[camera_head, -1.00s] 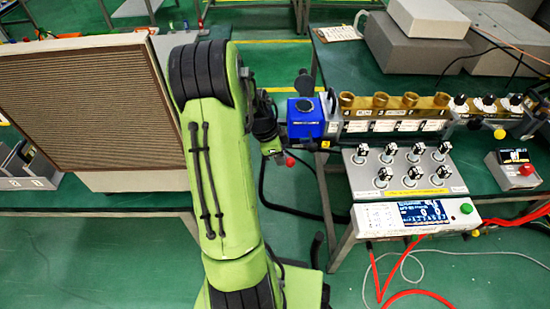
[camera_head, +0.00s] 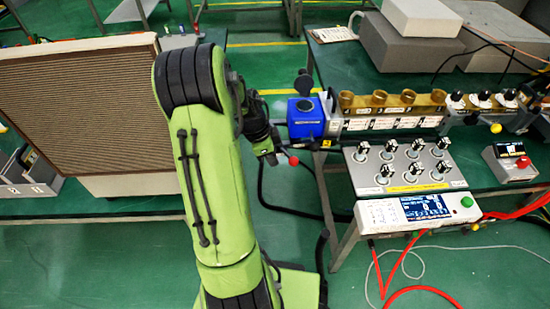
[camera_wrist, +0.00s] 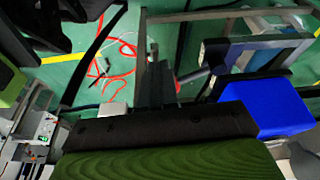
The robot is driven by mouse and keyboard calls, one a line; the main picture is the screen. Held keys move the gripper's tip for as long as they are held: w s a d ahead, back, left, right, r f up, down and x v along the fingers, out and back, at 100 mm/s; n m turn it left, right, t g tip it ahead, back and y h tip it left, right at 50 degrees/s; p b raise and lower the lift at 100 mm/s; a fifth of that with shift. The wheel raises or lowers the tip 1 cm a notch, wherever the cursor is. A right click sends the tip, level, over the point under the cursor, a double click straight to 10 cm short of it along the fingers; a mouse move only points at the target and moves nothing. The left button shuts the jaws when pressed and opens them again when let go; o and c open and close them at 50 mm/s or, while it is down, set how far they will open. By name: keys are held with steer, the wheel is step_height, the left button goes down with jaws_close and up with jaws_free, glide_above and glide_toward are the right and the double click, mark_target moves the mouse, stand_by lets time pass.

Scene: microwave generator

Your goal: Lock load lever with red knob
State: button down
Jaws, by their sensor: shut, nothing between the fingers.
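The red knob (camera_head: 293,161) shows in the head view, just right of my gripper and below left of the blue block (camera_head: 305,130). The load lever's arm near the knob is thin and dark, and its far end is hard to make out. My gripper (camera_head: 272,158) is shut and empty beside the knob; whether it touches the knob I cannot tell. In the wrist view, my gripper's dark fingers (camera_wrist: 155,85) point up the picture. A small red patch, likely the knob (camera_wrist: 177,86), shows right beside them, partly hidden. The blue block (camera_wrist: 265,105) is to the right.
A brass waveguide bench (camera_head: 385,105) runs right from the blue block. A grey knob panel (camera_head: 405,165) and a white display unit (camera_head: 415,212) stand at the table's front. A large ribbed panel (camera_head: 85,105) is left of my arm. Red cables hang below the unit.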

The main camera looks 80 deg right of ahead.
steer(key=p+v, duration=0.2)
steer(key=v, duration=0.8)
steer(key=shift+w+a+p, duration=0.15)
steer(key=shift+a+p, duration=0.15)
steer(key=shift+p, duration=0.1)
